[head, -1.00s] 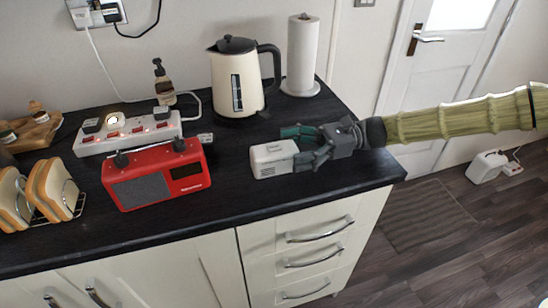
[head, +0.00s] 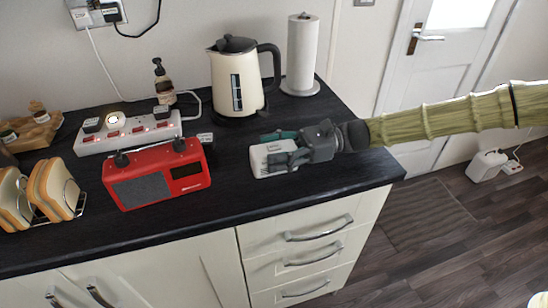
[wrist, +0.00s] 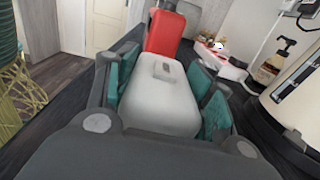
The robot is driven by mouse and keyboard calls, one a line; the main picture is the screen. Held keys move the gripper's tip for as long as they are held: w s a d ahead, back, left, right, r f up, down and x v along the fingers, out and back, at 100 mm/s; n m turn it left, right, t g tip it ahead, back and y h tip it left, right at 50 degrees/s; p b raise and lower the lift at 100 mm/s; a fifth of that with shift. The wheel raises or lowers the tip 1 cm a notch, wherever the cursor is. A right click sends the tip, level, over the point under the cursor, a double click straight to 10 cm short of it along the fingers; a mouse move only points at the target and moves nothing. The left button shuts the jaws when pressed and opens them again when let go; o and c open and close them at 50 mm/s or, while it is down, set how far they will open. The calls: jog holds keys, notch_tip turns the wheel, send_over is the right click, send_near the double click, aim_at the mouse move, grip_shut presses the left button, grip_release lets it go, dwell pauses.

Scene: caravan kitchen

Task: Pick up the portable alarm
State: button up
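The portable alarm appears to be the small white box (head: 262,157) lying on the dark worktop, right of the red radio; it also shows in the wrist view (wrist: 160,98). My gripper (head: 281,148) reaches it from the right, low over the worktop. In the wrist view, the teal-padded fingers of my gripper (wrist: 158,82) stand on either side of the box, spread about its width. A narrow gap seems to show beside the pads; firm contact cannot be made out. The box's right end is partly hidden by my gripper in the head view.
The red radio (head: 157,176) stands just left of the box. A cream kettle (head: 236,88) and a paper towel roll (head: 302,55) stand behind. A white power strip (head: 128,133) and a toast rack (head: 60,213) are farther left. The worktop's front edge is close.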

jog(key=shift+c, duration=0.8)
